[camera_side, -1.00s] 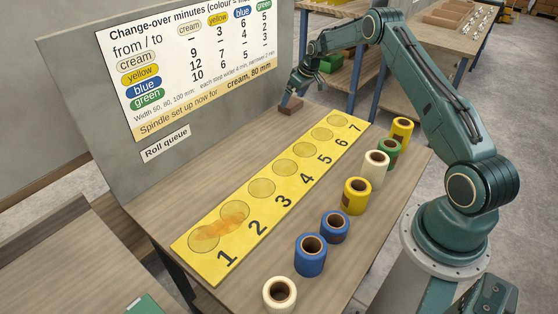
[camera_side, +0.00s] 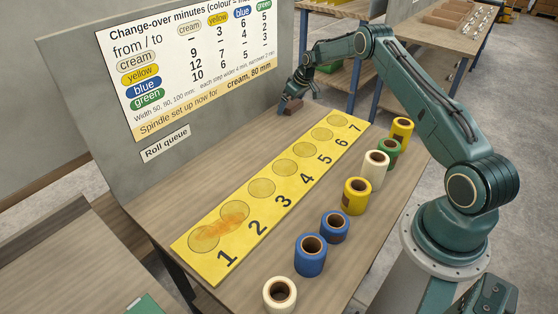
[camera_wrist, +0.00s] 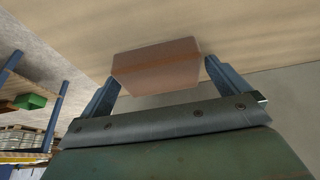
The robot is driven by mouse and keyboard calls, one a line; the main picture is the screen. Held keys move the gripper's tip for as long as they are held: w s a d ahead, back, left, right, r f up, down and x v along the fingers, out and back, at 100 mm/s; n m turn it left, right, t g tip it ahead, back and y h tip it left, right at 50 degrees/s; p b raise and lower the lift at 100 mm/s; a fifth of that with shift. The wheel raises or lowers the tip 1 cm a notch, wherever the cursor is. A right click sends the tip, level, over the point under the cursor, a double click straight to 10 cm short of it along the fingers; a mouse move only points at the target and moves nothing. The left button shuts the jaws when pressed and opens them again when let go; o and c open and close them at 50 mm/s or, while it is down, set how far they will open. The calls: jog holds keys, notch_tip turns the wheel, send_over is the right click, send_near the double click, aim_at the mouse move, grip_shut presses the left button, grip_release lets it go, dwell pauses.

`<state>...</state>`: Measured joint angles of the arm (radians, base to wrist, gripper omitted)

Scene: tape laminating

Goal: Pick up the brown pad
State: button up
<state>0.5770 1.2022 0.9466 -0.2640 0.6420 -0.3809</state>
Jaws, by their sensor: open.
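The brown pad (camera_side: 290,106) lies at the far end of the wooden table, near the grey upright panel. In the wrist view the brown pad (camera_wrist: 157,66) sits between the two blue-grey fingers. My gripper (camera_side: 292,98) is at the pad, pointing down, with its fingers on either side of it. In the wrist view my gripper (camera_wrist: 158,72) is open, with a small gap visible beside the pad. I cannot tell whether either finger touches the pad.
A yellow numbered board (camera_side: 262,189) with round spots and an orange smear lies along the table. Several cream, yellow, blue and green rolls stand in a row to its right, including a blue roll (camera_side: 310,262). The grey panel (camera_side: 80,120) stands behind the table.

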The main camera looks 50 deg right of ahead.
aim_at(291, 103)
jog(key=c, duration=0.9)
jog(key=shift+r, duration=0.15)
notch_tip(291, 103, up, 20)
dwell(0.5)
